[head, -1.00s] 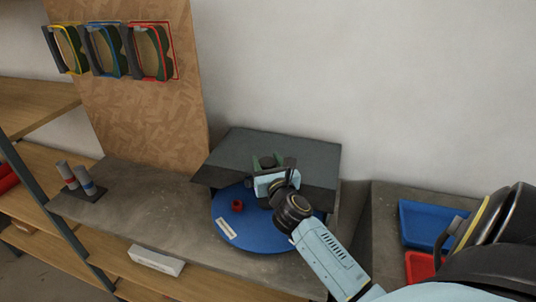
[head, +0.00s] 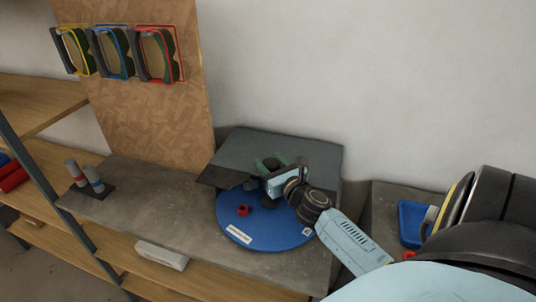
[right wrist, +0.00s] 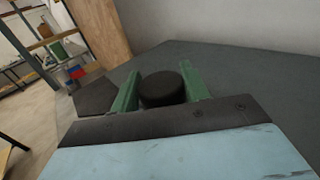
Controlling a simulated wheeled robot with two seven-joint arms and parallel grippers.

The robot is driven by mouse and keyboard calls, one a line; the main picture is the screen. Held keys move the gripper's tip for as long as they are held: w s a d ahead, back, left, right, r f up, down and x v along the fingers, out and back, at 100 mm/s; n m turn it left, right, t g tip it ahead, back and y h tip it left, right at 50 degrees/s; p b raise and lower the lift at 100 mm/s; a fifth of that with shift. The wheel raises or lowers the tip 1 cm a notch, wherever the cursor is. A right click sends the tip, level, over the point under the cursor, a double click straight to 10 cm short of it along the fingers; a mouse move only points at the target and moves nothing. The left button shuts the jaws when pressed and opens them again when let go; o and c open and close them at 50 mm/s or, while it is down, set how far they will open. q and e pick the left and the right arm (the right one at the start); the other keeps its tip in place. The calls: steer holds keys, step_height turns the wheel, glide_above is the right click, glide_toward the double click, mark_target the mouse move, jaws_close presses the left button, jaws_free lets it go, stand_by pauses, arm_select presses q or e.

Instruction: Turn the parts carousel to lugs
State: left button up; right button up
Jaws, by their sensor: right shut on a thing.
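The parts carousel is a round blue disc (head: 265,236) on the grey bench, partly under a dark grey cover plate (head: 310,158). A small red part (head: 243,210) sits on the disc, and a white label (head: 239,235) lies at its front left edge; its text is too small to read. My right gripper (head: 270,163) is over the back of the carousel. In the right wrist view its green fingers are shut on a black round knob (right wrist: 162,90), one on each side. My wrist and arm hide the disc's right part. My left gripper is out of view.
Two grey cylinders with coloured bands (head: 83,178) stand on the bench at left. A white box (head: 162,255) lies on the shelf below. A blue tray (head: 411,222) is at right, partly behind my arm.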

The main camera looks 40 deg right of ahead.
steer(key=shift+f, duration=0.1)
steer(key=o, duration=1.3)
steer(key=shift+o, duration=0.2)
steer(key=shift+s, duration=0.1)
steer(key=b+v, duration=0.1)
steer(key=v, duration=1.2)
steer(key=shift+b, duration=0.35)
steer(key=shift+s, duration=0.15)
